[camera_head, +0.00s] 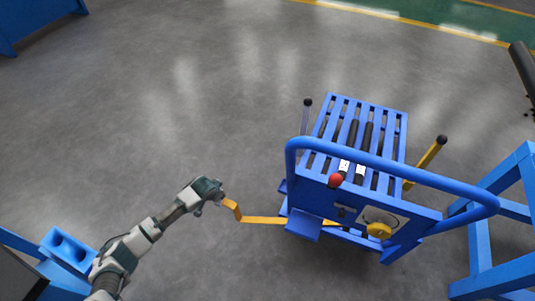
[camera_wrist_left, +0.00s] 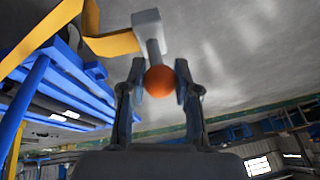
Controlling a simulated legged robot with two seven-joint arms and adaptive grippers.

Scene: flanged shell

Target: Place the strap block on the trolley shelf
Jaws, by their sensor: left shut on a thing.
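My left gripper (camera_head: 214,192) is left of the blue trolley (camera_head: 412,217), above the floor. In the left wrist view its fingers (camera_wrist_left: 159,84) are shut on an orange ball knob (camera_wrist_left: 159,81). The knob sits on a short grey stem below a pale grey block (camera_wrist_left: 147,22). A yellow strap (camera_wrist_left: 112,44) runs beside this block, and in the head view the yellow strap (camera_head: 262,220) reaches from the gripper to the trolley's lower left side. I cannot tell whether block and strap are joined. The trolley's slatted top (camera_head: 400,120) holds dark rollers.
The trolley has a blue push rail (camera_head: 440,180), a red knob (camera_head: 336,181), a yellow round knob (camera_head: 379,230) and a yellow lever (camera_head: 428,160). A blue frame (camera_head: 480,255) stands at the right. A blue block with recesses (camera_head: 68,250) is at lower left.

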